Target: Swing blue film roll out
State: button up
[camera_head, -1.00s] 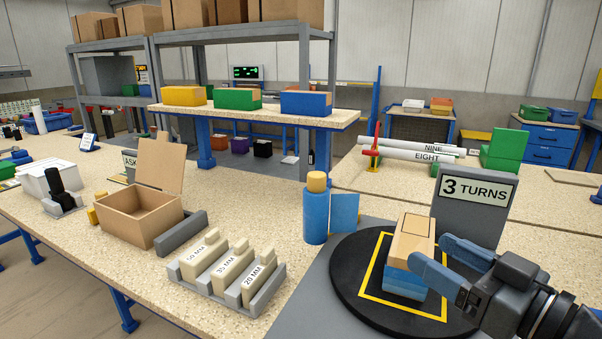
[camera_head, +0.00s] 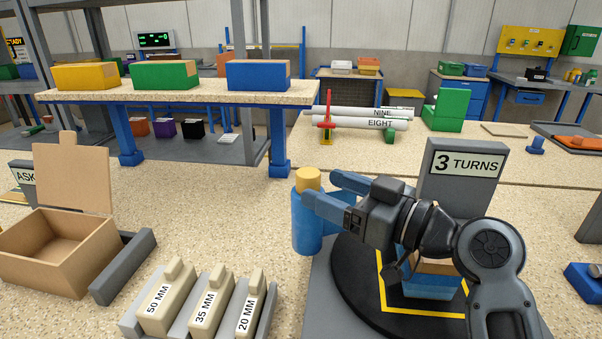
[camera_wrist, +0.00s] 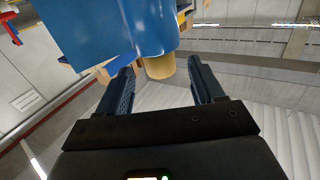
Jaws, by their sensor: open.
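The blue film roll (camera_head: 306,232) stands upright at the left edge of the black turntable, with a tan core (camera_head: 307,180) on top. My gripper (camera_head: 322,190) is open, its two blue fingers at the roll's top beside the core. In the wrist view the core (camera_wrist: 160,67) shows between the fingertips of my gripper (camera_wrist: 163,75), with a gap on each side; the blue roll (camera_wrist: 148,25) lies beyond it. A cardboard box with blue film around its lower part (camera_head: 430,286) sits on the turntable (camera_head: 352,295), partly hidden by my arm.
A grey "3 TURNS" sign (camera_head: 463,165) stands behind the turntable. Labelled blocks in a grey rack (camera_head: 130,328) and an open cardboard box (camera_head: 45,262) are to the left. White tubes marked NINE and EIGHT (camera_head: 355,118) lie behind.

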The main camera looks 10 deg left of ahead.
aim_at(319, 185)
jog(key=shift+p+x, duration=0.55)
jog(key=shift+x, duration=1.9)
grip_shut()
jog(key=shift+w, duration=0.1)
